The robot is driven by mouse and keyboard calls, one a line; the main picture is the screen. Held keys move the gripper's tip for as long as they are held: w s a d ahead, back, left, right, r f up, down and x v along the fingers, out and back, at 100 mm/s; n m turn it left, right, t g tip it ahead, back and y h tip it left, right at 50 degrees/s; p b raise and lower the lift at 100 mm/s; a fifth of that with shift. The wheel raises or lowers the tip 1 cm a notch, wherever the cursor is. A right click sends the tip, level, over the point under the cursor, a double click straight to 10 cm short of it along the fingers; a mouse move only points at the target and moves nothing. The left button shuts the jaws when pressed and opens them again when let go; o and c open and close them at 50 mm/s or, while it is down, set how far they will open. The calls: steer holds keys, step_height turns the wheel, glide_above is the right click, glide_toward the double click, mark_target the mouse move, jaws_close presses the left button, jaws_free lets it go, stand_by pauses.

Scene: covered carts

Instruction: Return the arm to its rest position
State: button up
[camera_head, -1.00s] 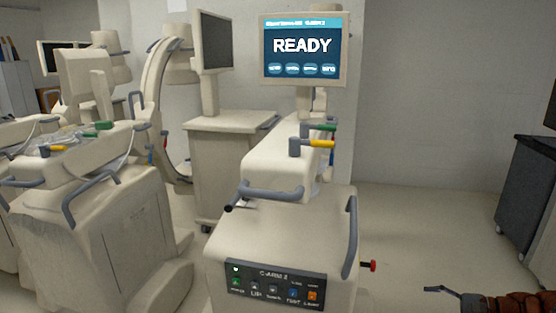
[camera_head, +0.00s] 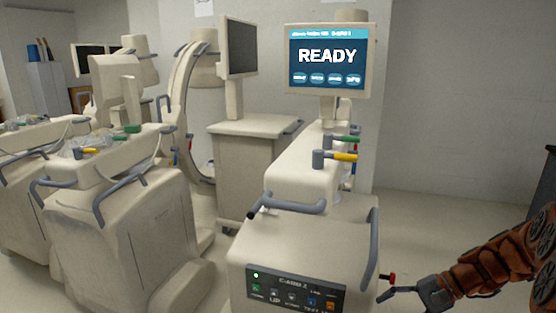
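My gripper (camera_head: 392,291) is at the lower right of the head view, at the end of my brown segmented arm (camera_head: 492,264). It points left, towards the right side of the nearest beige cart (camera_head: 255,240). One dark finger shows clearly; the rest of the gripper is too small and dark to tell its opening. I see nothing held in it. A small red knob (camera_head: 387,277) on the cart's side is close to the gripper in the picture; I cannot tell whether they touch.
The cart has a control panel (camera_head: 293,293) with a lit indicator, grey handles (camera_head: 294,205) and a screen (camera_head: 327,56) reading READY. Other covered carts (camera_head: 130,220) stand at the left. Open floor (camera_head: 440,225) lies right of the nearest cart.

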steer(key=s+a+r+n+g+h+p, duration=0.25)
steer(key=s+a+r+h, duration=0.2)
steer(key=s, duration=0.55)
steer(key=s+a+r+n+g+h+p, duration=0.1)
steer(key=s+a+r+n+h+p, duration=0.2)
steer(key=s+a, duration=0.45)
steer(key=s+d+r+n+t+h, duration=0.1)
steer(key=s+d+r+n+h, duration=0.1)
steer(key=s, duration=0.8)
steer(key=shift+d+r+n+h+p, duration=0.2)
steer(key=shift+d+n+h+p, duration=0.15)
steer(key=shift+d+n+h, duration=0.45)
steer(key=shift+s+d, duration=0.1)
steer(key=shift+d, duration=0.05)
steer(key=shift+c, duration=0.2)
